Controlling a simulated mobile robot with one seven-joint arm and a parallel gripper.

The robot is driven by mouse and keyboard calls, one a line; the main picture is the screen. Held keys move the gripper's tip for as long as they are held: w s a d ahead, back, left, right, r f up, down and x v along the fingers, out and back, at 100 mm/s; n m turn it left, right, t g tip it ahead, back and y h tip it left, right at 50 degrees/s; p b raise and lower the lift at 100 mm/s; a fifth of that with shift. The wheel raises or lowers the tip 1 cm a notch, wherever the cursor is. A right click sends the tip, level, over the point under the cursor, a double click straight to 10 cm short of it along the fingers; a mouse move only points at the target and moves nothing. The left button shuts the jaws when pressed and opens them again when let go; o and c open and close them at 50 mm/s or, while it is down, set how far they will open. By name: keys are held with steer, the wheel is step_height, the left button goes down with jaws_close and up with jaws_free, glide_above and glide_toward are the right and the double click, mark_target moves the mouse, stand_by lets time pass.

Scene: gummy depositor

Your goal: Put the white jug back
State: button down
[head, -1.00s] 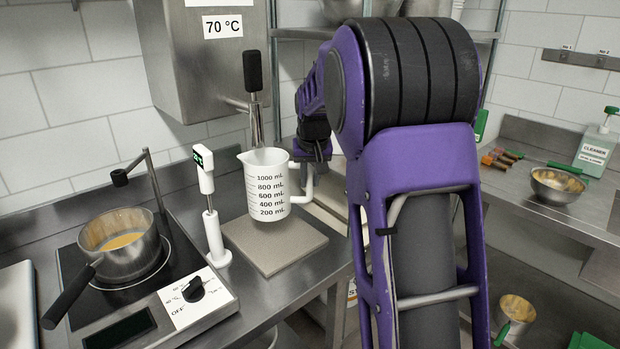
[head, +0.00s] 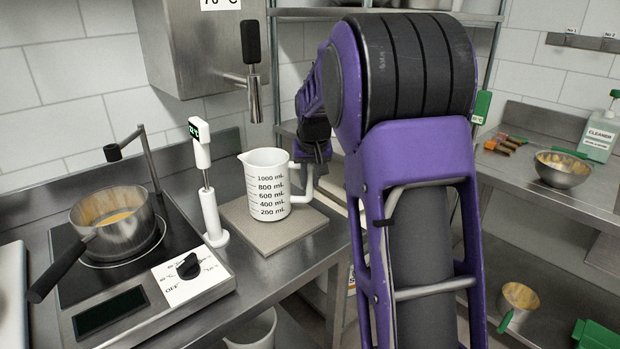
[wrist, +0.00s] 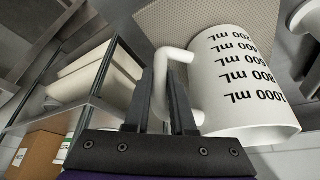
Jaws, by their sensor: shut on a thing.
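The white jug (head: 267,184) with black millilitre marks is upright at the beige square mat (head: 258,233) on the steel counter. I cannot tell whether its base touches the mat. Its handle points right, toward my gripper (head: 312,158). In the wrist view, my gripper (wrist: 161,100) is shut on the handle of the white jug (wrist: 240,85), with dark fingers around it. The mat (wrist: 180,22) shows beyond the jug there. The inside of the jug is mostly hidden.
A white thermometer (head: 208,185) stands close left of the mat. A pot (head: 112,225) sits on the cooktop further left. A steel tap (head: 254,95) with a black handle hangs above the jug. A metal bowl (head: 562,168) stands on the right counter.

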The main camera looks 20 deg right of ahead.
steer(key=shift+f+b, duration=0.4)
steer(key=shift+f, duration=0.15)
steer(key=c, duration=0.7)
jaws_free()
steer(key=p+v, duration=0.2)
steer(key=v, duration=1.5)
steer(key=shift+s+r, duration=0.15)
